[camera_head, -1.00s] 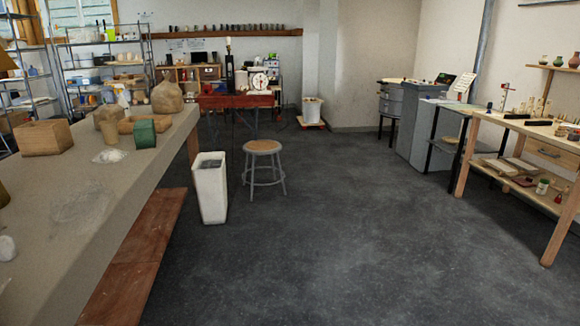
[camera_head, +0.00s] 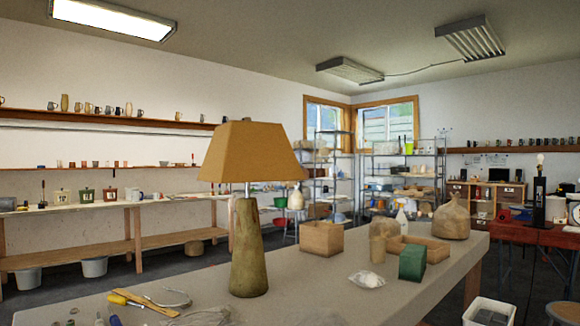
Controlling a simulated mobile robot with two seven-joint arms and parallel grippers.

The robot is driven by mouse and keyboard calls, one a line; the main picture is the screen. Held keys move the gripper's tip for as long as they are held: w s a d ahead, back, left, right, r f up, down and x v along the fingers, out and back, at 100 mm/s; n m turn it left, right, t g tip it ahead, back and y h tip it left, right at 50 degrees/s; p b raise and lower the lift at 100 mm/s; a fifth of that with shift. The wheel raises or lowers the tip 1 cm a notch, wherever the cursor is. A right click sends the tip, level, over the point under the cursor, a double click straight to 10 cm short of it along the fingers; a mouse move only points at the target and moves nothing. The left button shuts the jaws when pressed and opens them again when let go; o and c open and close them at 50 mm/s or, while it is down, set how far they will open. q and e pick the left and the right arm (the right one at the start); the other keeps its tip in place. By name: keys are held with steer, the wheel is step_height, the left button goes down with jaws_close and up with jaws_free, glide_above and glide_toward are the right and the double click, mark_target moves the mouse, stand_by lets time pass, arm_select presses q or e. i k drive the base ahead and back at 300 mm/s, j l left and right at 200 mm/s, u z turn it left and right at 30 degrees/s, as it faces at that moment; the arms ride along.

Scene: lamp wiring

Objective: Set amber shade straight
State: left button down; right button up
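The amber shade (camera_head: 253,155) sits on top of a table lamp left of centre. Its lower edge looks nearly level and its top edge dips slightly to the right; I cannot tell clearly whether it leans. A short metal stem shows under it, above the tapered olive-brown lamp base (camera_head: 248,250), which stands upright on the grey worktable (camera_head: 330,297). Neither of my grippers is in view.
Pliers (camera_head: 172,298), a yellow-handled tool and other small items lie left of the lamp. A wooden box (camera_head: 321,239), a green block (camera_head: 412,262) and a crumpled white lump (camera_head: 367,279) stand to its right. A bin (camera_head: 490,312) is beyond the table edge.

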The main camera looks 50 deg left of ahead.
mark_target(238, 151)
steer(key=i+u, duration=0.25)
steer(key=i, duration=0.3)
steer(key=i+l+u, duration=0.25)
steer(key=i, duration=0.25)
steer(key=i+l+u, duration=0.15)
steer(key=i+u, duration=0.3)
steer(key=i+l+u, duration=0.3)
steer(key=u, duration=0.2)
steer(key=i+l+u, duration=0.55)
steer(key=i+l, duration=0.1)
steer(key=l, duration=0.25)
steer(key=j+u, duration=0.05)
